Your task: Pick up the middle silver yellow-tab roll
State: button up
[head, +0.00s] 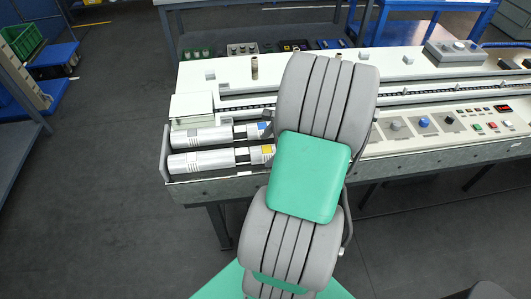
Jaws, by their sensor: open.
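Two silver-white rolls lie side by side at the left end of the machine in the head view, pointing left to right. The nearer roll (203,161) shows a yellow tab (267,149) at its right end, beside my arm. The farther roll (203,137) shows a blue tab (263,126) at its right end. My arm covers what lies to the right of both tabs, so I cannot tell whether other rolls lie there or which is the middle one. My gripper is hidden behind my own arm.
The long white machine (222,70) runs across the view, with a control panel (423,123) of knobs and buttons at the right. A pale box (192,107) stands behind the rolls. A low grey rail (165,150) edges the left end.

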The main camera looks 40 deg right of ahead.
aim_at(266, 150)
jog(key=x, duration=0.4)
jog(key=shift+w+d+f+p, duration=0.1)
jog(key=shift+w+d+p, duration=0.05)
jog(key=shift+d+p, duration=0.15)
jog(key=shift+f, duration=0.1)
jog(key=shift+f, duration=0.25)
jog(key=shift+c, duration=0.6)
jog(key=shift+w+r, duration=0.1)
grip_shut()
